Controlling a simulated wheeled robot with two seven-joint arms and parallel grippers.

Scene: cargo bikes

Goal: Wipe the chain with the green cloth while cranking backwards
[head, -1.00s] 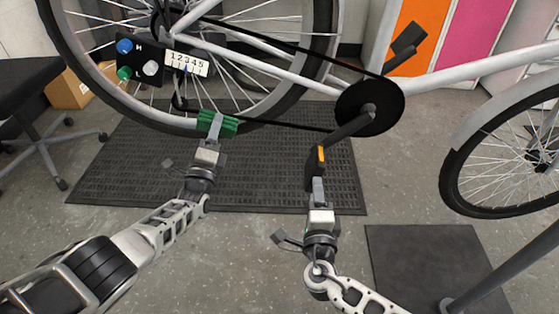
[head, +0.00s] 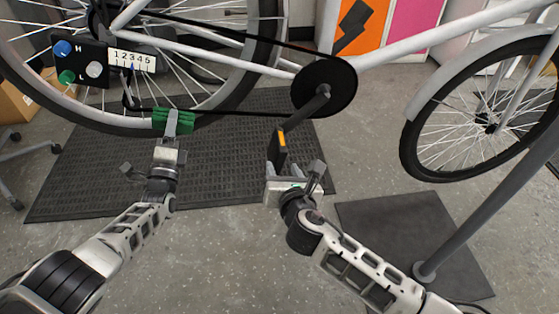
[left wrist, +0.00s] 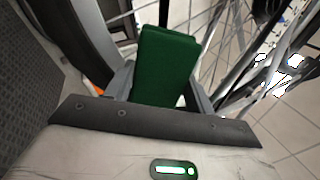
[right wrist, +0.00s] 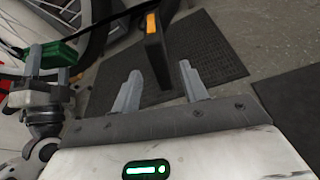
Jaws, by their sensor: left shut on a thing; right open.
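The green cloth (head: 187,119) is folded in my left gripper (head: 171,122), which is shut on it at the chain's lower run (head: 240,113). In the left wrist view the cloth (left wrist: 165,60) fills the space between the fingers. Whether it wraps the chain is hidden. The black chainring (head: 340,92) has its crank (head: 308,106) pointing down and left to a black pedal (head: 276,152) with an orange reflector. My right gripper (head: 285,178) is open just below the pedal. In the right wrist view the pedal (right wrist: 155,55) hangs between and beyond the spread fingers.
A control box (head: 92,62) with coloured knobs and a numbered scale (head: 133,60) is near the rear wheel. A grey stand post (head: 480,205) rises at right. A rubber mat (head: 90,180) lies below; the floor in front is clear.

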